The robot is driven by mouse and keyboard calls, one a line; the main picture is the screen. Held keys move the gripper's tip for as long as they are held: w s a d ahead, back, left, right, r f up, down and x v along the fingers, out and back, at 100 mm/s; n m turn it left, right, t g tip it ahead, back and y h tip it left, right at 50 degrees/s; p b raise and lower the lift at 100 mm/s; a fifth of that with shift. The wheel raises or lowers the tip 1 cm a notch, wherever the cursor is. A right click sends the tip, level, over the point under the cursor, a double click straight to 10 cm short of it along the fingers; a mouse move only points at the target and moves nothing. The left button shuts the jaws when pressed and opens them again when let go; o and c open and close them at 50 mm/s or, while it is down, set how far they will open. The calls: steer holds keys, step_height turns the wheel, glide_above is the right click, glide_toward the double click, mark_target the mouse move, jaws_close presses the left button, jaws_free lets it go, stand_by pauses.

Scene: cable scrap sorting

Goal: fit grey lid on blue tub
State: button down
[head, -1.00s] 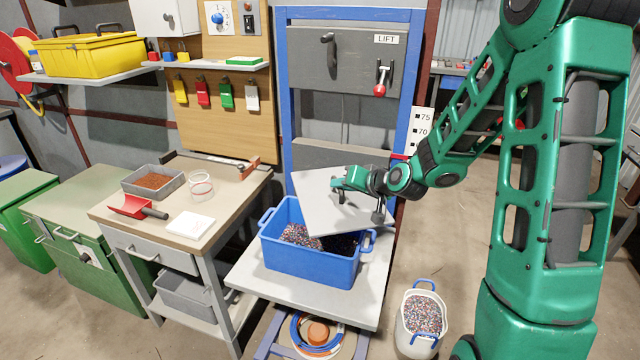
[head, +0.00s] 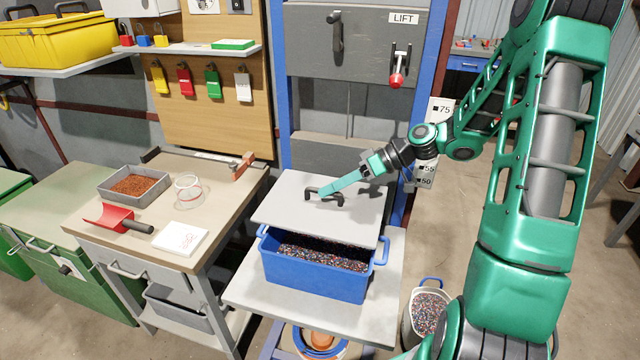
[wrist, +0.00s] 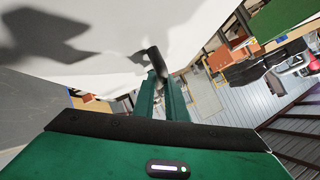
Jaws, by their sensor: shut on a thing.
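The grey lid (head: 285,200) is in the head view, held flat or slightly tilted above the back part of the blue tub (head: 315,278). My gripper (head: 326,194) is shut on the lid's dark handle, which also shows in the wrist view (wrist: 156,62). The lid fills the upper left of the wrist view as a pale surface (wrist: 100,50). The tub stands on the lift's pale platform, with mixed coloured granules visible along its open front part. The lid hides the tub's back rim, so I cannot tell whether they touch there.
The lift platform (head: 252,292) has bare margins around the tub. A workbench (head: 110,240) at left holds a tray of brown granules (head: 134,187), a red scoop (head: 108,218) and a white pad (head: 180,240). A white bucket (head: 428,314) stands on the floor at right.

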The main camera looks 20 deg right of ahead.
mark_target(320, 203)
steer(key=shift+a+f, duration=0.2)
steer(key=shift+f, duration=0.6)
steer(key=shift+a+f, duration=0.2)
steer(key=shift+f, duration=0.6)
step_height(320, 203, down, 7)
steer(key=shift+r, duration=0.15)
steer(key=shift+s+d, duration=0.1)
steer(key=shift+d, duration=0.15)
stand_by(0.5)
steer(key=c, duration=1.7)
jaws_free()
